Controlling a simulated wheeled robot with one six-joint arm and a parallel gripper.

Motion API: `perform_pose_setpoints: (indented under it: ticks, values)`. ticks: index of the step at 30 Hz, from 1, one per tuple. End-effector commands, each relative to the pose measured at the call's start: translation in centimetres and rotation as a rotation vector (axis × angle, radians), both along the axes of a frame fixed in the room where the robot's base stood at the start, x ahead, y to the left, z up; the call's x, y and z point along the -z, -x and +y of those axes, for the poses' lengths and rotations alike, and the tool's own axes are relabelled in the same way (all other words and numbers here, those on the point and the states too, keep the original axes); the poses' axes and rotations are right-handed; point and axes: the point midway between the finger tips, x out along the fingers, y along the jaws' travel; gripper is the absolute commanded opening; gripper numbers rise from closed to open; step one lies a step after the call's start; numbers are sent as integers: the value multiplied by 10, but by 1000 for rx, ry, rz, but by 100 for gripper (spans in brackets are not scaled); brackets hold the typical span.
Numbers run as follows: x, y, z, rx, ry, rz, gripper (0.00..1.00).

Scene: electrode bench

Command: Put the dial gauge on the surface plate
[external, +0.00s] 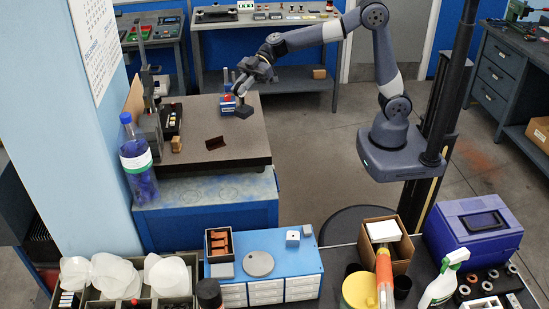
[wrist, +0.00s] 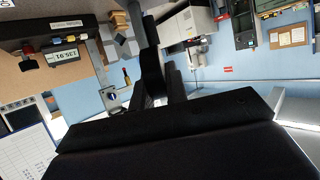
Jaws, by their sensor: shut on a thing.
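My gripper (external: 241,93) is over the back right corner of the surface plate (external: 235,155), a dark slab on a blue cabinet. It is shut on a small dark object (external: 243,111), which I take to be the dial gauge; no dial face shows. The object appears at the plate's back right edge, and I cannot tell whether it touches the plate. In the wrist view a large black shape (wrist: 180,145) fills the lower part, probably the held gauge close up. Its contact with the fingers is not clear.
A red and blue item (external: 228,103) is just left of the gripper. A black case (external: 171,121), a wooden block (external: 176,144) and a tall stand (external: 150,115) occupy the left. The plate's front right is clear.

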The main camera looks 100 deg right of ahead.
Motion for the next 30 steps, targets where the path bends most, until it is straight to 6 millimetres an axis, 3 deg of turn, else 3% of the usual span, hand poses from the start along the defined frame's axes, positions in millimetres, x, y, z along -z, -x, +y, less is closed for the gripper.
perform_pose_setpoints:
  ticks: [13,27,28,30]
  values:
    - [54,0,0,0,-1,-1,0]
    - [60,0,0,0,0,-4,0]
    - [62,0,0,0,2,-2,16]
    - [62,0,0,0,2,-2,22]
